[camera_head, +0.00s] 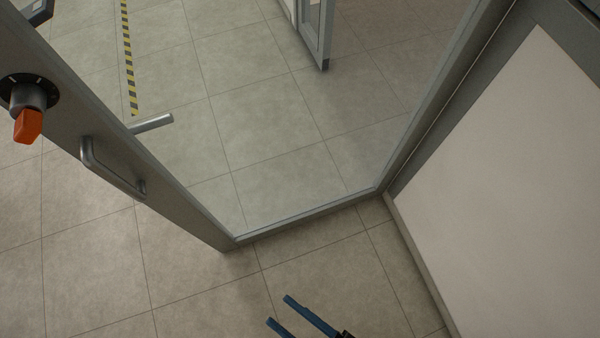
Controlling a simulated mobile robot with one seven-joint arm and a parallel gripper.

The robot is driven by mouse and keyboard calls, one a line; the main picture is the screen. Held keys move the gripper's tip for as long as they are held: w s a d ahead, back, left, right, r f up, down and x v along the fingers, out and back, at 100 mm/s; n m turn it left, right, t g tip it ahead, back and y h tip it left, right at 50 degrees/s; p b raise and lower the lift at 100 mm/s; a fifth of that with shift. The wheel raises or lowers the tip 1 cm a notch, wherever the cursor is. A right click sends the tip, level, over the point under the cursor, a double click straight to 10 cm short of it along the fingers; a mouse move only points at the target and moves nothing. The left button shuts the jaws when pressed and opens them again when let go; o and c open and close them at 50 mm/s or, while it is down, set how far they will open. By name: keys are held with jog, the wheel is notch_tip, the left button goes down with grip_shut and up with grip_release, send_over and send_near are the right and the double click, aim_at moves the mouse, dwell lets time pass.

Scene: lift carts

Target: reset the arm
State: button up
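My gripper (279,310) shows at the bottom edge, right of the floor's lower middle. Its two blue fingers stand apart with nothing between them, and they touch nothing that I can see. The rest of my arm is out of the frame.
A glass door (308,215) in a grey metal frame stands ahead of the gripper. Its stile carries a bar handle (110,170) and an orange knob (28,126). A white panel (510,180) closes the right side. Bare floor tiles (90,280) lie at lower left.

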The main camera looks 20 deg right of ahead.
jog(key=w+a+r+m+t+h, duration=0.1)
jog(key=w+a+r+t, duration=0.15)
jog(key=w, duration=0.55)
jog(key=w+a+r+m+t+h, duration=0.1)
jog(key=w+a+r, duration=0.2)
jog(key=w, duration=0.5)
jog(key=w+d+r+m+t+h+b, duration=0.1)
jog(key=w+r+m+t+h, duration=0.15)
jog(key=w+r, duration=0.7)
jog(key=w+r+m+t+h+b, duration=0.1)
jog(key=w+r+t+h, duration=0.15)
jog(key=w+r, duration=0.65)
jog(key=s+d+r+t+h, duration=0.1)
jog(key=s+r, duration=0.2)
jog(key=r, duration=0.7)
jog(key=s+d+r+m+t+h+b, duration=0.1)
jog(key=s+r, duration=0.2)
jog(key=r, duration=0.8)
jog(key=s+d+r+t+h, duration=0.1)
jog(key=s+d+r, duration=0.1)
jog(key=r, duration=0.9)
jog(key=shift+s+r+b, duration=0.2)
jog(key=shift+s+b, duration=0.15)
jog(key=shift+s, duration=0.4)
jog(key=shift+d+t, duration=0.15)
jog(key=shift+t, duration=0.1)
